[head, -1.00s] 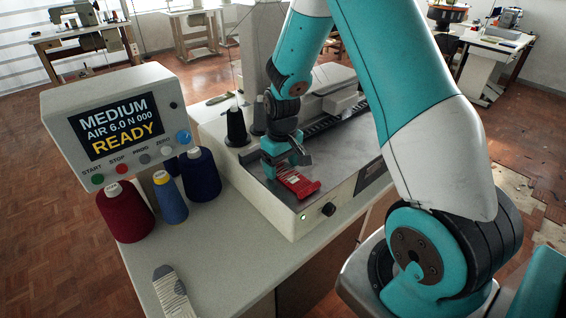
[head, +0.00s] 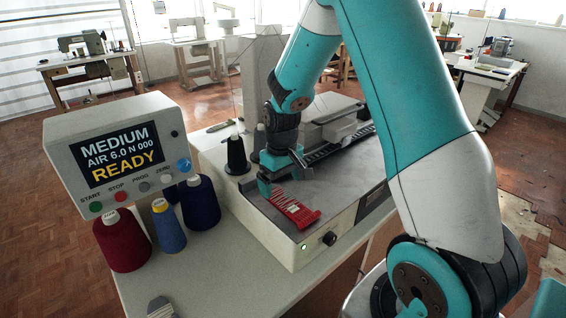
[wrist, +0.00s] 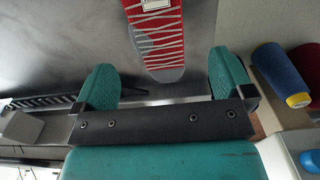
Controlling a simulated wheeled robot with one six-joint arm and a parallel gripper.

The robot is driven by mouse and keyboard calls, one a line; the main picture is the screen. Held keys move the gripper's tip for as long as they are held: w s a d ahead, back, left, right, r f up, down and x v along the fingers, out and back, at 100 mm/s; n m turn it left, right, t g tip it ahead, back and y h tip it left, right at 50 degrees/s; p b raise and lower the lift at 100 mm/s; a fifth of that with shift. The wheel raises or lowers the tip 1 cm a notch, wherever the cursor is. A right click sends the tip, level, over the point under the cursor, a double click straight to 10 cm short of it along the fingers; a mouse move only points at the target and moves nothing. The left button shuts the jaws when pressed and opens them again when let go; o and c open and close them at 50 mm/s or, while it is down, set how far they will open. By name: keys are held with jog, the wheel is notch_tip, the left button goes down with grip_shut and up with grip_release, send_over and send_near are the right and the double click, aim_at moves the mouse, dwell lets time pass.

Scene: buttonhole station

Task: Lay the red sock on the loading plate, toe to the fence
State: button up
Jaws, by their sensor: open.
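The red sock (head: 295,211), with pale zigzag stripes, lies flat on the grey metal top plate (head: 340,188) of the station, near its front edge. In the wrist view the red sock (wrist: 165,42) has one rounded end pointing toward my gripper, a grey patch on one side and a white label at the far end. My gripper (head: 272,178) is beside the sock's far end. In the wrist view my gripper (wrist: 163,84) has its fingers wide apart with nothing between them; the sock's near end lies just beyond the gap. I cannot tell for sure which edge is the fence.
A dark ribbed rail (head: 322,152) runs along the plate's back. A black thread cone (head: 236,156) stands at its left. Red (head: 121,240), blue (head: 168,226) and navy (head: 199,203) cones stand by the display (head: 118,150), which reads READY.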

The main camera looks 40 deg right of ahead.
aim_at(282, 199)
notch_tip(282, 199, up, 8)
jog(key=s+a+r+n+y, duration=0.1)
jog(key=s+a+r+n, duration=0.15)
jog(key=s+a, duration=0.35)
jog(key=s+a+r+n+y, duration=0.1)
jog(key=s+a+r, duration=0.25)
jog(key=a, duration=0.45)
jog(key=s+a+r+n+y, duration=0.2)
jog(key=s+a, duration=0.6)
jog(key=s, duration=0.4)
jog(key=shift+s+r+n+b, duration=0.2)
jog(key=shift+s+n+b, duration=0.2)
jog(key=shift+n, duration=0.15)
